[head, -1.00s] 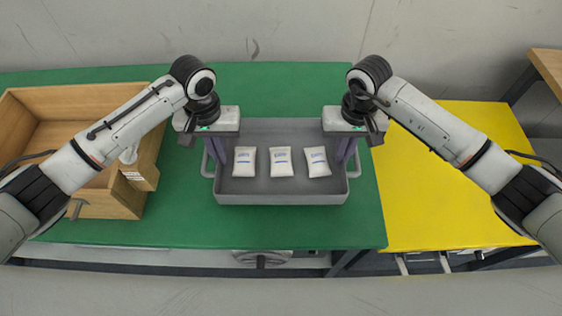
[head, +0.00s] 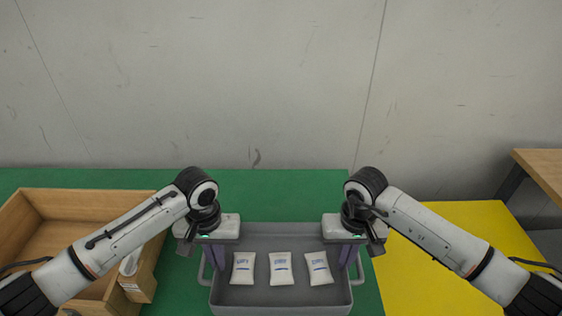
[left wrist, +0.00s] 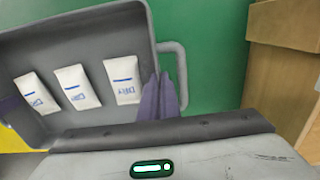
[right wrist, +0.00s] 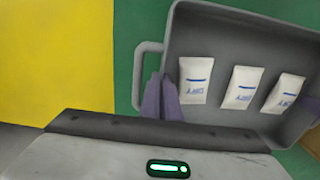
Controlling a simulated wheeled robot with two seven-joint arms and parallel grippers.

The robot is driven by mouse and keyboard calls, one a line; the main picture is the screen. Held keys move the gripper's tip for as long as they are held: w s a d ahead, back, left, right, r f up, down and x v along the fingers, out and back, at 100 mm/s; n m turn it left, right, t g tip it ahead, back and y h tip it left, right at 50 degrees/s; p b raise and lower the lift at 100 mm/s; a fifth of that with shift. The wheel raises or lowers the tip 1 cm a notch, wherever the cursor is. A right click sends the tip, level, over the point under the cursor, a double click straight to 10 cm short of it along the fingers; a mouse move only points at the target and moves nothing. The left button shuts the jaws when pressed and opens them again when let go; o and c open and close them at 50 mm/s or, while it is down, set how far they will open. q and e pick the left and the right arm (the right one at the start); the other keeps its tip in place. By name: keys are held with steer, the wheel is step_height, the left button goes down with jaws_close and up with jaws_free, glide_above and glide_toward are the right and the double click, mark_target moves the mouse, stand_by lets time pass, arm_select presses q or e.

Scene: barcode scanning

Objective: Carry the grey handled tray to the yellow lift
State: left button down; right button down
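The grey handled tray (head: 281,297) is upright at the front centre of the head view. Three white printed packets (head: 281,268) lie in a row inside it. My left gripper (head: 213,257) is at the tray's left side by its handle. In the left wrist view its purple fingers (left wrist: 160,78) are nearly together on that side. My right gripper (head: 348,255) mirrors this at the right side, its fingers (right wrist: 160,78) also nearly together. Both look shut on the tray; the exact contact is hidden. The yellow lift (head: 445,262) is to the right. Any gap under the tray cannot be told.
The green table (head: 280,195) is clear behind the tray. A wooden box (head: 85,197) stands on its left part. A wooden table (head: 543,170) is at the far right, and a grey wall (head: 270,80) is behind. The yellow surface is bare.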

arm_select(q)
steer(key=shift+r, duration=0.1)
arm_select(e)
steer(key=shift+r, duration=0.1)
